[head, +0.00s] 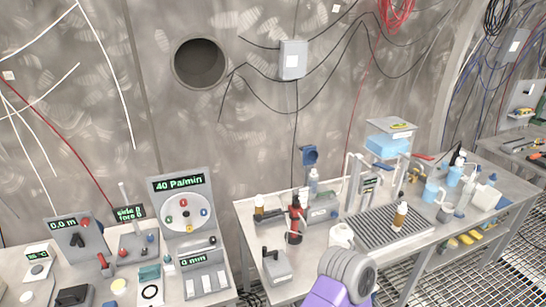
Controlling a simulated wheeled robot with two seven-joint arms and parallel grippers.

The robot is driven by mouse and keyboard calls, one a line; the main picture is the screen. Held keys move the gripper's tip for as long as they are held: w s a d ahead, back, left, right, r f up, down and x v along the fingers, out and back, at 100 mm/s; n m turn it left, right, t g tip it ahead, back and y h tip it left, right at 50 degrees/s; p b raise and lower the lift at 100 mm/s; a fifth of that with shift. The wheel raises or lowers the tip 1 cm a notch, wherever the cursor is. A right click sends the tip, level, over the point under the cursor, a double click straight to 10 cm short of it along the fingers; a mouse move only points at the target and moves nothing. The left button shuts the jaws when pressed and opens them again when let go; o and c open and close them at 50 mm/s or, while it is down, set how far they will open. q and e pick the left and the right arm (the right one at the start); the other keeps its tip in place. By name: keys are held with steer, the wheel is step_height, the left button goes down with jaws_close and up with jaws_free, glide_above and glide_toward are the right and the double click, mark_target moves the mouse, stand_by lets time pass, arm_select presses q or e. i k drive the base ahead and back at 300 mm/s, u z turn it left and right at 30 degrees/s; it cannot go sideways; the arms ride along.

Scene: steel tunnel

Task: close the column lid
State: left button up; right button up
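A small blue flap (310,156) stands raised behind a grey boxy device (321,208) on the right-hand bench. It may be the column lid, standing open, but it is too small to be sure. A bottle (313,181) stands just below the flap. Neither gripper's fingers show. A purple and grey link of my arm (346,272) comes in at the bottom, right of centre, in front of the bench's near edge.
The steel bench (262,240) carries a red bottle (296,219), a brown bottle (400,216) on a ribbed drain tray (375,232), a blue tank (387,147) and several bottles. An instrument panel (187,215) stands on the left bench. A gap separates the benches.

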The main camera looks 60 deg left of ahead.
mark_target(309, 154)
steer(key=k, duration=0.35)
steer(key=u, duration=0.8)
